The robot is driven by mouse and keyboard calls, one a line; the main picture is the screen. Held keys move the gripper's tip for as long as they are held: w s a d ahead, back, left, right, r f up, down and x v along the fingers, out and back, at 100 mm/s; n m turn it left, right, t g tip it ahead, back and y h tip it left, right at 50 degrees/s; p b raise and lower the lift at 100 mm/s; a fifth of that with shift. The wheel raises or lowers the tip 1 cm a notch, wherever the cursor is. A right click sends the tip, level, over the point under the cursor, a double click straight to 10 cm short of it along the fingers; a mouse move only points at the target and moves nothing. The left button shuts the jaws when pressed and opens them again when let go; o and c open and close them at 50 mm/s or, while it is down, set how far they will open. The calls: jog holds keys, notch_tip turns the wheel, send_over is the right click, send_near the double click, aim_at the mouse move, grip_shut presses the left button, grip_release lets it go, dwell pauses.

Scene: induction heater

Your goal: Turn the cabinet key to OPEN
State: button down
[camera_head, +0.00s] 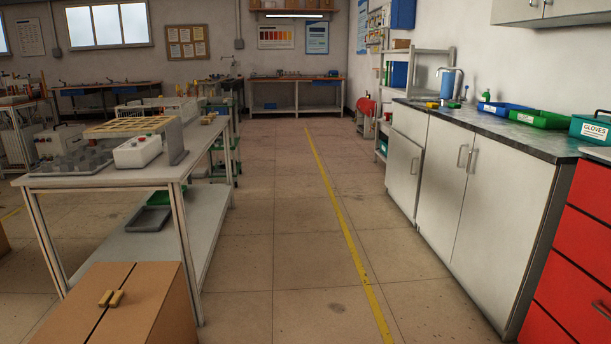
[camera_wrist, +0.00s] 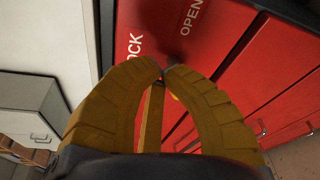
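The red cabinet (camera_head: 583,255) stands at the right edge of the head view. Its red face (camera_wrist: 207,70) fills the middle of the wrist view, with a white OPEN label (camera_wrist: 190,17) and a partly covered label ending in OCK (camera_wrist: 134,43). My gripper (camera_wrist: 163,75) has yellow ribbed fingers, with their tips nearly meeting in front of the red face below the two labels. I cannot make out the key; the fingertips and a dark shadow cover that spot, so whether they pinch it is hidden. My gripper is not in the head view.
White cabinets (camera_head: 505,205) with a dark counter run beside the red one. A worktable (camera_head: 110,180) with equipment stands at left, and a brown box (camera_head: 125,310) is close in front. The floor aisle with a yellow line (camera_head: 345,230) is clear.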

jog(key=shift+w+f+b, duration=0.3)
jog(key=shift+f, duration=0.2)
dwell(0.8)
jog(key=shift+s+f+b, duration=0.25)
jog(key=shift+f+b, duration=0.05)
jog(key=shift+b, duration=0.1)
dwell(0.5)
